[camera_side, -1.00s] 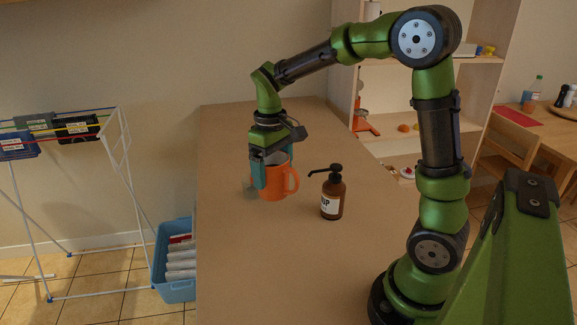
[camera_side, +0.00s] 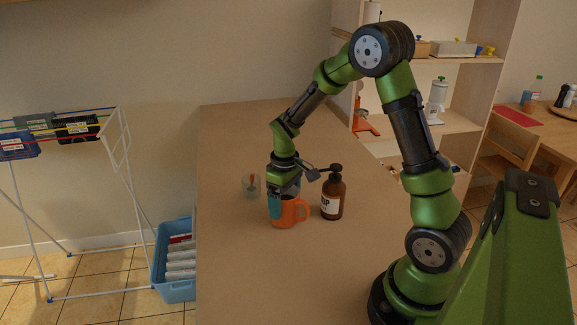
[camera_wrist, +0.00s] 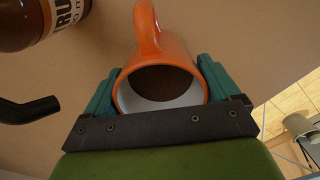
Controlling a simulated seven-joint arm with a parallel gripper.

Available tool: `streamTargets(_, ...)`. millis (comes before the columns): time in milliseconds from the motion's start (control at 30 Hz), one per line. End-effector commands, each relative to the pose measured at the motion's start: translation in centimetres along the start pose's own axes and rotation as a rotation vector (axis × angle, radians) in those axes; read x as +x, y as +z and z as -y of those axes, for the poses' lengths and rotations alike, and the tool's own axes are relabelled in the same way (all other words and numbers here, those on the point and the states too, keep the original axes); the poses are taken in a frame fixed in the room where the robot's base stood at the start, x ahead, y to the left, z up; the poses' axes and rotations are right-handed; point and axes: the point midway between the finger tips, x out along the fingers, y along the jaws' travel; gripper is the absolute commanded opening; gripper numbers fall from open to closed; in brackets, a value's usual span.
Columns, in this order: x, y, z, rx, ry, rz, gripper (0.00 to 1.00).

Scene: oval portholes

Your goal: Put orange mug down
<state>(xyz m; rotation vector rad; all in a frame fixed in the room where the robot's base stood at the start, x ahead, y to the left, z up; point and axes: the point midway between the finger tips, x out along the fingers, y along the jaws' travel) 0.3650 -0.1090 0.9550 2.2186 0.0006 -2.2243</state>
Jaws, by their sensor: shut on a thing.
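The orange mug (camera_side: 291,213) is upright on or just above the table (camera_side: 235,262); I cannot tell if its base touches. My gripper (camera_side: 283,201) is shut on the mug from above, one teal finger on each side. The wrist view shows the mug (camera_wrist: 162,50) between both fingers (camera_wrist: 160,90), with its white inside, dark bottom and its handle pointing away from my gripper. In the side view the handle points right, toward the pump bottle.
A brown pump bottle (camera_side: 332,198) stands close to the right of the mug; its black nozzle (camera_wrist: 28,109) shows in the wrist view. A clear glass (camera_side: 251,187) with something reddish inside stands behind left. The table's front and far back are clear.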

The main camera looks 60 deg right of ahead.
Motion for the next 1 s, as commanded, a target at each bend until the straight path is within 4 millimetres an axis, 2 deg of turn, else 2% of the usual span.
streamTargets(367,0.4,-0.1,0.0,0.0,0.001,-0.002,0.37)
streamTargets(400,0.5,0.0,0.0,0.0,0.0,0.0,0.91)
streamTargets(467,0.5,0.0,0.0,0.0,0.0,0.0,1.0)
streamTargets(767,0.1,0.0,0.0,0.0,0.001,-0.002,1.0)
streamTargets(867,-1.1,-0.1,0.0,0.0,0.001,-0.005,1.0)
streamTargets(1000,-3.9,-0.1,0.0,0.0,0.002,-0.008,1.0)
